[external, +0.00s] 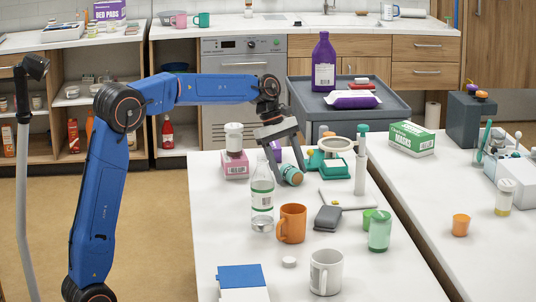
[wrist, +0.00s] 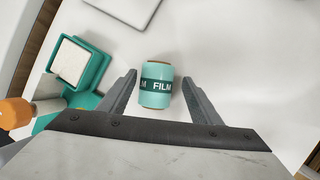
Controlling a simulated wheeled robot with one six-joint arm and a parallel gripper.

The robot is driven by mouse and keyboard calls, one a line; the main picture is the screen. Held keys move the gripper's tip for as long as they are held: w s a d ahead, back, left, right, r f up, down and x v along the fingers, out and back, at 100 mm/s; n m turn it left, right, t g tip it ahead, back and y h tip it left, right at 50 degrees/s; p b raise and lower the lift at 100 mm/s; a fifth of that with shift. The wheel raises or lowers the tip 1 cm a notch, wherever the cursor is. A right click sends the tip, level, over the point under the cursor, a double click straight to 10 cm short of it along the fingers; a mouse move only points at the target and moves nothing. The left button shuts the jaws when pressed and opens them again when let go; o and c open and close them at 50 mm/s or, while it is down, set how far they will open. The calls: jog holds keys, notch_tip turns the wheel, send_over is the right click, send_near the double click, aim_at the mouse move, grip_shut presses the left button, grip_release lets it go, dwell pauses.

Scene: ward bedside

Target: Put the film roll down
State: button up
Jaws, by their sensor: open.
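The film roll (wrist: 156,85) is a teal cylinder with a dark green band reading "FILM". In the wrist view it lies on the white table (wrist: 225,60) between the tips of my gripper (wrist: 157,95), with a gap on both sides. In the external view the film roll (external: 291,174) shows at the fingertips of my gripper (external: 288,165), on the table behind the clear bottle and orange mug. My gripper is open around it.
A green device with a white top (wrist: 75,62) stands left of the roll in the wrist view. In the external view a clear bottle (external: 262,205), orange mug (external: 292,224), grey stapler-like object (external: 328,218) and pink box (external: 235,165) are close by.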

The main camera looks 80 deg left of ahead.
jog(key=v, duration=1.2)
jog(key=s+d+m+y, duration=0.1)
jog(key=s+d+m, duration=0.5)
jog(key=d, duration=0.7)
jog(key=s+d+f+m, duration=0.2)
jog(key=s+d, duration=0.2)
jog(key=s, duration=0.1)
jog(key=s+d+f+m+t+y, duration=0.1)
jog(key=s+d+f+m, duration=0.1)
jog(key=s+d, duration=0.3)
jog(key=s+d+f+m+t, duration=0.1)
jog(key=s+d+f+m, duration=0.2)
jog(key=s, duration=0.4)
jog(key=shift+d+m+y, duration=0.3)
jog(key=shift+d+m, duration=0.4)
jog(key=shift+d, duration=0.45)
jog(key=s+d+f+m+y, duration=0.1)
jog(key=s+d+f+m, duration=0.2)
jog(key=s+f+m, duration=0.4)
jog(key=s+f, duration=0.7)
jog(key=s, duration=0.1)
jog(key=shift+s+f+m, duration=0.2)
jog(key=shift+f+m, duration=0.2)
jog(key=shift+d, duration=0.15)
